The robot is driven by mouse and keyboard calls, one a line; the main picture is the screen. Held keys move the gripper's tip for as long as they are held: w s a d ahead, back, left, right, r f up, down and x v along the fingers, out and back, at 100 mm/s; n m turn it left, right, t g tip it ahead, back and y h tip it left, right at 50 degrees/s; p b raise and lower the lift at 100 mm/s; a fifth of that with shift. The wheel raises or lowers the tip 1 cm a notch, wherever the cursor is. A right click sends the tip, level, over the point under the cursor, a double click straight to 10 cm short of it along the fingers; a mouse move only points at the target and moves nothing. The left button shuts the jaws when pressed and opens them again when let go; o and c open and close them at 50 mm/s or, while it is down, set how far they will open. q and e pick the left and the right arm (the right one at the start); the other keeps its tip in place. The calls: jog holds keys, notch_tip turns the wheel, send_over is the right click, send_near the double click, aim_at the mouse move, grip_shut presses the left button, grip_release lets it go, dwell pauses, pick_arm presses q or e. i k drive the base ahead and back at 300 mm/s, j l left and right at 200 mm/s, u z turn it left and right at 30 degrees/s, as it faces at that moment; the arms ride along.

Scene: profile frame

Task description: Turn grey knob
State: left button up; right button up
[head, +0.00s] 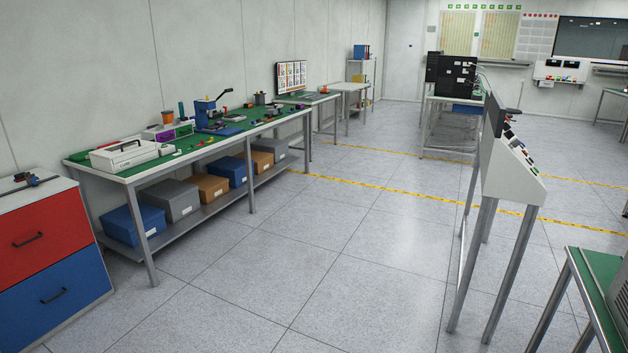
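A control panel (512,168) with a sloped light grey top stands on metal legs right of the middle in the head view. I see it from its side. Small dark, red and light controls (521,153) line its sloped face. They are too small and too oblique for me to tell which is the grey knob. Neither of my grippers is in view.
A long green-topped workbench (190,151) runs along the left wall. A red and blue drawer cabinet (42,238) stands at the left edge. Another green table (592,300) is at lower right. The tiled floor (330,255) between is clear, with yellow line markings.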

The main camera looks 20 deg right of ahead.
aim_at(515, 143)
jog(key=i+l+z, duration=0.15)
jog(key=i+z, duration=0.8)
jog(key=i+j, duration=0.05)
jog(key=i, duration=0.05)
